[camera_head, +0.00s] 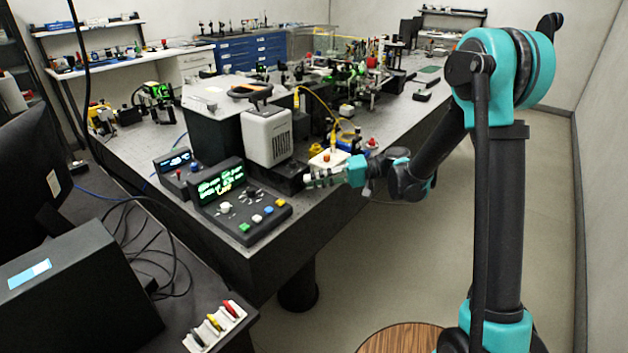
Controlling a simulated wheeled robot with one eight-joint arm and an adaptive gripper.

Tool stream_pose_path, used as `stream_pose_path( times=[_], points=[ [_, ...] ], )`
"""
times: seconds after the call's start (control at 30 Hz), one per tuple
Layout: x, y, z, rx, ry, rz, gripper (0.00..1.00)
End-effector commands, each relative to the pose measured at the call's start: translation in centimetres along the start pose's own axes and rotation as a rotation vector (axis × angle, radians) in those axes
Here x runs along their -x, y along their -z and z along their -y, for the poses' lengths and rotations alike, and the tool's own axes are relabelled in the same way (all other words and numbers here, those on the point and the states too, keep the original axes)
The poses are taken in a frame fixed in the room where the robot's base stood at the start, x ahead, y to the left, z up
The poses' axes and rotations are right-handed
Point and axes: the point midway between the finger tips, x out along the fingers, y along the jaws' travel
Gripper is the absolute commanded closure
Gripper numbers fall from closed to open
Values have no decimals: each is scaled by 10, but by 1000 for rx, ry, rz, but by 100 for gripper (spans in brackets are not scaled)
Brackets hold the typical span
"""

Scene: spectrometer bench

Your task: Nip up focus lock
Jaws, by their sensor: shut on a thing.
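My gripper (308,180) reaches in from the right, with its fingers pointing left. It is shut on a small part at the right side of the dark block (283,176) below the white box-shaped instrument (267,136). That part is where the focus lock seems to be, but the fingers hide most of it. Its shape and how far it is turned are too small to tell.
A control console (240,205) with a green-lit screen and coloured buttons stands left of the instrument. A white unit (328,159) with a yellow cable stands just behind my gripper.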

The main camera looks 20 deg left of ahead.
Motion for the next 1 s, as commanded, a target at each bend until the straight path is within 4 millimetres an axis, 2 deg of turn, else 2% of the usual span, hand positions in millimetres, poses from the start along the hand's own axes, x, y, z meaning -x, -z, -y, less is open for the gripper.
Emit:
stream_pose_path(
  times=[0.4, 1.0],
  points=[
    [0, 0, -6, -153, 152, -1, 100],
    [-1, 0, -6, -181, 179, -1, 100]
  ],
)
